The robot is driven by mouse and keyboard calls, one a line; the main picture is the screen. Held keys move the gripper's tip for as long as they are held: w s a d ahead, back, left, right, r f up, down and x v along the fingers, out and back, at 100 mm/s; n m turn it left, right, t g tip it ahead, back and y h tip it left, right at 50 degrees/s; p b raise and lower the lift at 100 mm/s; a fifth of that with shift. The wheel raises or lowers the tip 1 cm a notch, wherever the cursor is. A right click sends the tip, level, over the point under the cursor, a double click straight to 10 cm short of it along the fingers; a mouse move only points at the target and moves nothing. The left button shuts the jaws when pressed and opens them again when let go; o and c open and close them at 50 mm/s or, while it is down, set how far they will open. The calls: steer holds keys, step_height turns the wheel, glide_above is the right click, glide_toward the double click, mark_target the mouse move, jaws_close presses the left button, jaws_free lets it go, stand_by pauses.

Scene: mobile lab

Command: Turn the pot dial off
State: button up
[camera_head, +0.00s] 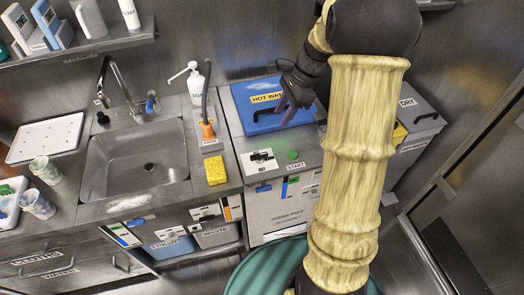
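A blue lid marked "HOT WAT…" (262,98) covers the top of the counter unit right of the sink; the rest of its label is hidden. In front of the lid is a white plate with a black dial (262,157), its setting too small to read. My gripper (285,103) is over the right part of the blue lid, behind and above the dial, and apart from it. Its fingers are small and dark against the lid, so I cannot tell whether they are open or shut. My arm hides the lid's right edge.
A green START button (292,155) is right of the dial. A yellow sponge (215,170) and an orange-based tool (208,131) lie left of it. A grey bin marked DRY (418,117) is at right.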

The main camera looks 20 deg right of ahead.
mark_target(260, 154)
steer(key=b+x, duration=0.1)
steer(key=x, duration=1.4)
steer(key=shift+w+f, duration=0.15)
steer(key=shift+f, duration=0.15)
steer(key=shift+a+f, duration=0.25)
steer(key=shift+f, duration=0.1)
steer(key=shift+d, duration=0.1)
steer(key=shift+c, duration=0.3)
jaws_close()
